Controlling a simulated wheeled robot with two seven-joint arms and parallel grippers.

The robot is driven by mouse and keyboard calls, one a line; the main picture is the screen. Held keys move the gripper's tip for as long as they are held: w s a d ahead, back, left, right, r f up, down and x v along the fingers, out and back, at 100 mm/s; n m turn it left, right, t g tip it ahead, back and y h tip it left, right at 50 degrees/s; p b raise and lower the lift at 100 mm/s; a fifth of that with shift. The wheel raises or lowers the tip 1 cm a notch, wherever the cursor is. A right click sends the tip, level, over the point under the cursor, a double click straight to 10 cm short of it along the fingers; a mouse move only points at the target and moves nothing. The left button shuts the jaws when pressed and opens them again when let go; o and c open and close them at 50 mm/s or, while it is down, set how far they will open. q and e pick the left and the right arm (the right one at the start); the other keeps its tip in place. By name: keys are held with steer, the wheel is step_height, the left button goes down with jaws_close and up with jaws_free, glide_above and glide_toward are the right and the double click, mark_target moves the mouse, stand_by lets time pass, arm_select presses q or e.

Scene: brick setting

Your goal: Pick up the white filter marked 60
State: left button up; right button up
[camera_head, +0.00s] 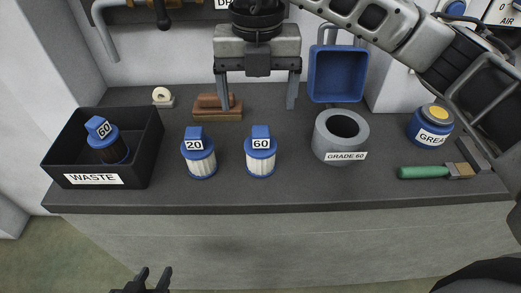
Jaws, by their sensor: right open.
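The white filter marked 60 (260,158) stands upright on the dark counter, with a blue cap and blue base. My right gripper (258,104) is open and empty, pointing down above and behind this filter, apart from it in the picture. Another white filter, marked 20 (199,160), stands to its left. A dark, dirty-looking filter marked 60 (107,144) is in the black WASTE bin (147,160) at the left. My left gripper (149,281) shows only partly at the bottom edge, below the counter front, with two dark fingers apart.
A grey ring-shaped holder labelled GRADE 60 (324,141) stands right of the filters. A blue open box (337,73) is behind it. A blue grease pot (430,128) and green-handled brush (425,172) lie right. A wooden block (218,113) and small roll (162,96) are behind.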

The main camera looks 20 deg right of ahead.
mark_target(261, 130)
step_height(261, 130, down, 4)
steer(key=shift+f, duration=0.1)
steer(key=shift+d+f+p, duration=0.2)
steer(key=shift+f+p, duration=0.5)
steer(key=shift+f, duration=1.8)
steer(key=c, duration=1.4)
steer(key=shift+r, duration=0.1)
